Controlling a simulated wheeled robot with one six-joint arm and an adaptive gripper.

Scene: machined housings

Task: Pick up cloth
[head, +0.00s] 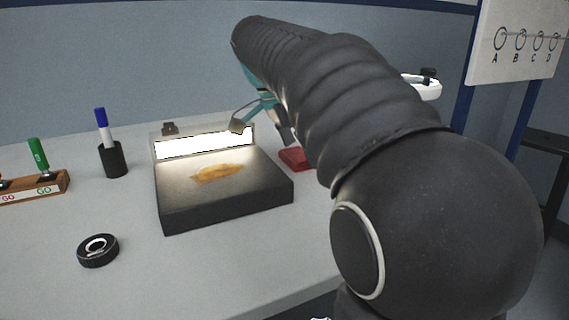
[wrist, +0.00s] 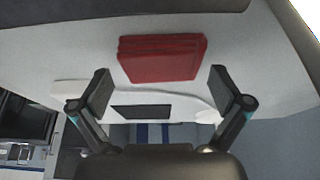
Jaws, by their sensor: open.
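The cloth is a red folded stack (wrist: 160,58) on the pale table, seen in the wrist view above and between my fingers. In the head view a part of the red cloth (head: 295,158) shows right of the black box, and my arm hides the rest. My gripper (wrist: 160,92) is open, with one finger on each side of the cloth's near edge in the picture. Nothing is between the fingertips that I can see as held. In the head view my gripper (head: 262,120) is partly hidden behind my arm.
A black box with a lit white panel (head: 222,205) stands left of the cloth, with an orange-brown patch on top. A black cup with a blue-capped marker (head: 113,160), a black ring (head: 98,250) and a wooden marker holder (head: 35,188) are further left. The front table is clear.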

